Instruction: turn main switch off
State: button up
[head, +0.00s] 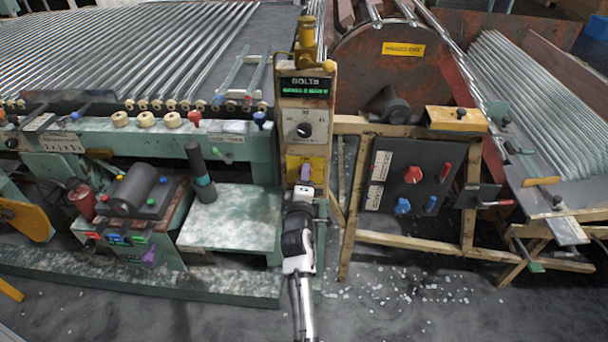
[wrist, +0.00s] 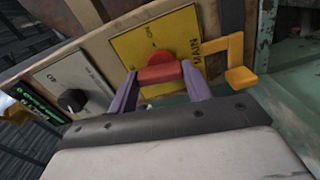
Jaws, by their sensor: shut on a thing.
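The main switch is a red knob with a bar handle (wrist: 160,74) on a yellow plate (wrist: 180,30). The plate carries the words "MAIN" and "ON" in the wrist view. My gripper (wrist: 159,78) has its two purple fingers on either side of the red handle, shut on it. In the head view the yellow plate (head: 293,166) sits low on the wooden control post, and my gripper (head: 305,172) reaches it from below and hides the knob.
A yellow bracket (wrist: 240,76) sticks out beside the plate. Above the plate are a dial panel (head: 304,126) and a green "VOLTS" display (head: 304,87). A dark panel with red and blue knobs (head: 397,190) stands to the right. A pale green table (head: 235,215) is at left.

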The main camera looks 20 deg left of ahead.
jog(key=shift+n+p, duration=0.4)
jog(key=shift+n, duration=0.3)
jog(key=o, duration=1)
jog(key=shift+s, duration=0.1)
